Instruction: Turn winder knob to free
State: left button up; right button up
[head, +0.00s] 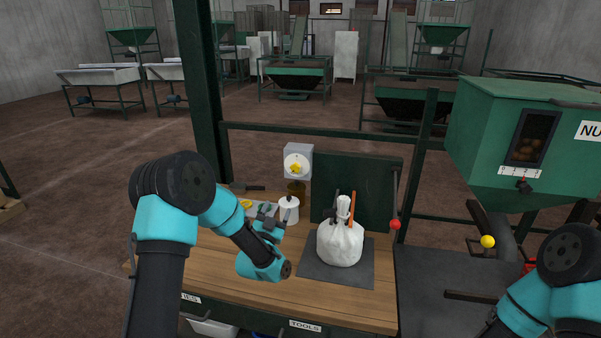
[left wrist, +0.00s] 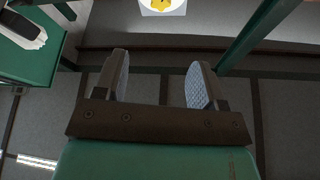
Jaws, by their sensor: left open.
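The winder knob (head: 295,168) is a yellow lobed knob on a white round dial. The dial is on the front of a grey box (head: 299,150) mounted at the back of the bench. In the left wrist view, the yellow knob (left wrist: 161,3) shows at the top edge, partly cut off, beyond the fingers. My left gripper (head: 267,212) is open and empty, below and to the left of the knob and apart from it. Its two padded fingers (left wrist: 156,82) are spread with nothing between them. My right gripper is not visible; only its arm shows at the lower right.
A white tied bag (head: 340,243) stands on a dark mat (head: 366,270) on the wooden bench (head: 215,262). A white canister (head: 289,212) stands below the dial. A dark green panel (head: 375,190) and a red-balled lever (head: 394,224) are to the right. A green hopper (head: 480,130) stands further right.

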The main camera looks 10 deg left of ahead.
aim_at(295, 170)
pick_arm(q)
jog(key=shift+w, duration=0.15)
jog(key=x, duration=1.7)
jog(key=shift+w+f, duration=0.1)
jog(key=c, duration=0.9)
